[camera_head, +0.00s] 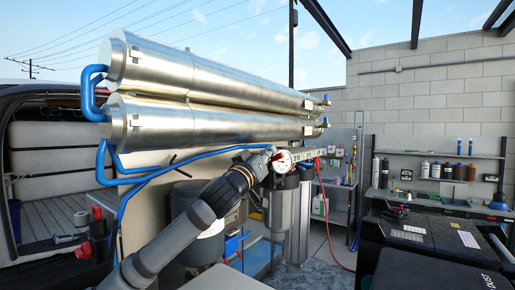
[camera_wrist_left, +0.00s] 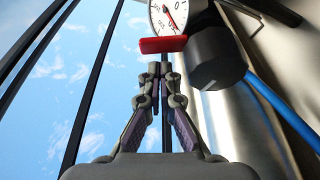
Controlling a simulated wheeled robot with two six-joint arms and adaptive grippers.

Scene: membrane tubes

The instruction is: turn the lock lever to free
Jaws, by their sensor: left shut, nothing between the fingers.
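A red lever-like bar (camera_wrist_left: 163,44) lies across the lower edge of a round white gauge (camera_wrist_left: 168,17) in the left wrist view. I take this bar to be the lock lever. The gauge also shows in the head view (camera_head: 283,161), at the front end of the grey fitting below the steel tubes. My left gripper (camera_wrist_left: 160,68) is shut and empty, its fingertips just below the red bar; whether they touch it I cannot tell. In the head view the left gripper (camera_head: 269,158) is at the gauge and partly hides the lever area. My right gripper is not in view.
Two long steel membrane tubes (camera_head: 205,85) lie above the fitting. A blue hose (camera_head: 180,167) runs close behind my left arm. A grey filter housing (camera_head: 282,210) hangs under the gauge. A dark knob (camera_wrist_left: 216,58) is right of the fingertips. Open sky lies to their left.

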